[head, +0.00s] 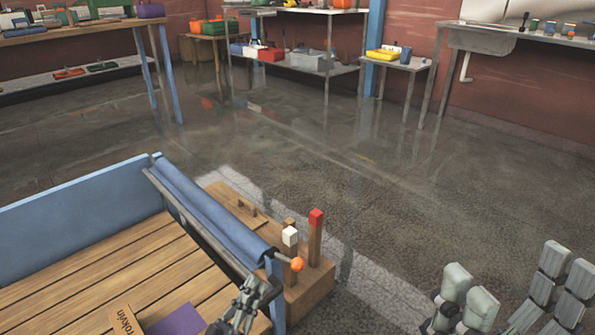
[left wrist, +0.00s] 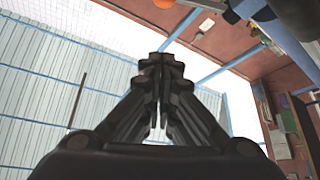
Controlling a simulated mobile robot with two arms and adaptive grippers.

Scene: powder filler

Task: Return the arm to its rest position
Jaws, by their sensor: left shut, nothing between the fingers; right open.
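My left gripper (head: 247,298) is at the bottom of the head view, close to the front right corner of a wooden-slatted bed with blue sides. In the left wrist view, its dark fingers (left wrist: 160,70) are closed together with nothing between them. They show against the ceiling and upper walls. My right gripper (head: 515,285) is at the bottom right of the head view. Its pale fingers are spread wide apart and empty. Most of both arms is out of view.
An orange ball (head: 297,264) on a rod is just right of my left gripper. A wooden block bears a red-topped post (head: 316,217) and a white-topped post (head: 290,237). A purple piece (head: 177,320) lies on the slats. The floor (head: 400,195) beyond is clear to the tables.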

